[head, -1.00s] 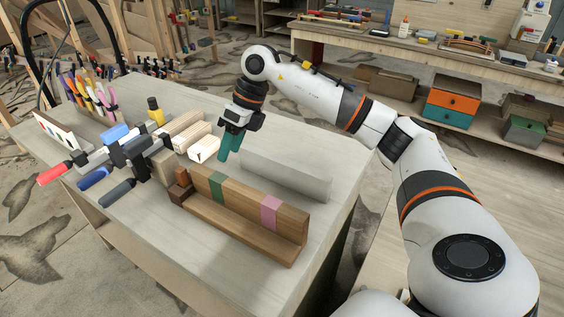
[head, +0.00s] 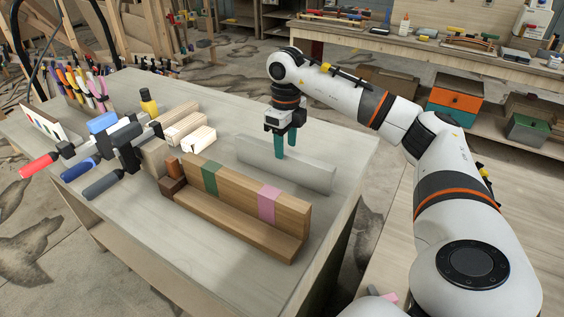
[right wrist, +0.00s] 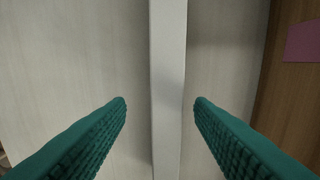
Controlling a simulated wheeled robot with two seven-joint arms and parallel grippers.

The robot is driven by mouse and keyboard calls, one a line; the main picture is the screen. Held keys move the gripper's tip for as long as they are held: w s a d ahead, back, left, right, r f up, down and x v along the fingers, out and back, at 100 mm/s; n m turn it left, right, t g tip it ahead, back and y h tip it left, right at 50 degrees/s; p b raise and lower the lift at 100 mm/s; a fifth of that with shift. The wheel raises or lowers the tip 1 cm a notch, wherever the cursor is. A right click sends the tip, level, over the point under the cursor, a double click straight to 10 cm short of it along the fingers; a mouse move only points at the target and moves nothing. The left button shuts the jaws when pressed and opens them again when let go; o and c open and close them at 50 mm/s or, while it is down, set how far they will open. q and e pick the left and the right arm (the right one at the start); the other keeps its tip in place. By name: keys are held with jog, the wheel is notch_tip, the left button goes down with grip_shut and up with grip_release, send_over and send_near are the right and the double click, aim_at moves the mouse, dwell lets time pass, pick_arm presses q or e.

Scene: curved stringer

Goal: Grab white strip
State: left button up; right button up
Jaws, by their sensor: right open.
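The white strip (head: 310,172) is a long pale bar standing on edge on the workbench, behind a wooden stepped block. In the right wrist view the strip (right wrist: 168,70) runs top to bottom between my fingers. My left gripper is not in view.
The wooden block (head: 240,220) with green and pink bands lies in front of the strip. Clamps (head: 110,150) and light wooden pieces (head: 187,128) stand to the left. The bench top right of the strip is clear. Another bench (head: 460,60) stands behind.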

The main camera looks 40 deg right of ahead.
aim_at(282, 163)
jog(key=f, duration=0.3)
jog(key=f+p, duration=0.1)
jog(key=f, duration=0.1)
jog(key=shift+w+a+f, duration=0.15)
jog(key=shift+w+a, duration=0.15)
jog(key=shift+a, duration=0.05)
grip_shut()
